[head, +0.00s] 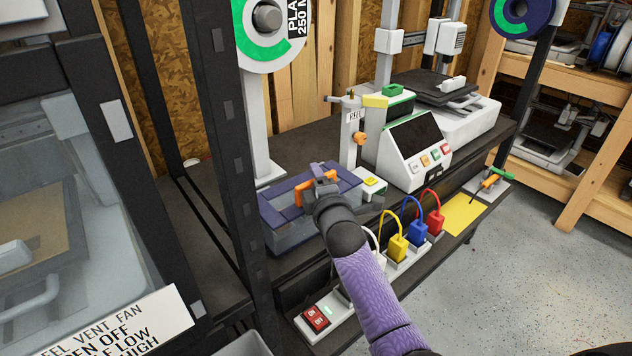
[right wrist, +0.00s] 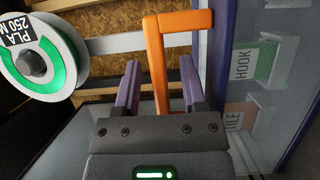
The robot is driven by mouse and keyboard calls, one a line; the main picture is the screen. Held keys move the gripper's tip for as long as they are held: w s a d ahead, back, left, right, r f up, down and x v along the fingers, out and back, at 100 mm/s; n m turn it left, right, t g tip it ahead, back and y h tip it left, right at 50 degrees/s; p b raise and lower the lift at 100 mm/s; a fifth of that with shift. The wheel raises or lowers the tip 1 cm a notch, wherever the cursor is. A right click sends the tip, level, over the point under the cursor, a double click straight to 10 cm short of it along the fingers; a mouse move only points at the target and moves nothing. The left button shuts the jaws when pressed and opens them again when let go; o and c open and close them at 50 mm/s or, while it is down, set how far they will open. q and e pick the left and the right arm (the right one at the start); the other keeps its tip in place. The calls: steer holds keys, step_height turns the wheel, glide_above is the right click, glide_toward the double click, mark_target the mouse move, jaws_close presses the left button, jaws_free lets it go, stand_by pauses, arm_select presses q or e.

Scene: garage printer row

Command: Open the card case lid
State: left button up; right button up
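The card case (head: 290,232) is a clear-walled box with a purple lid (head: 283,200), standing at the front of the dark bench shelf in the head view. The lid looks closed. An orange handle (head: 304,193) stands at the lid, partly hidden by my right gripper (head: 322,183). In the right wrist view, my right gripper (right wrist: 162,88) has its purple fingers spread. One leg of the orange handle (right wrist: 157,60) shows between them, with a gap on its right. Contact cannot be told. Cards marked HOOK and TILE show through the case wall (right wrist: 240,45). My left gripper is out of view.
A white console (head: 408,150) with a dark screen stands right of the case. Yellow, blue and red plugs (head: 417,235) and a red switch (head: 316,318) sit along the front edge. A black rack post (head: 228,150) stands close on the left.

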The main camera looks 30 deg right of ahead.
jaws_close()
stand_by(1.2)
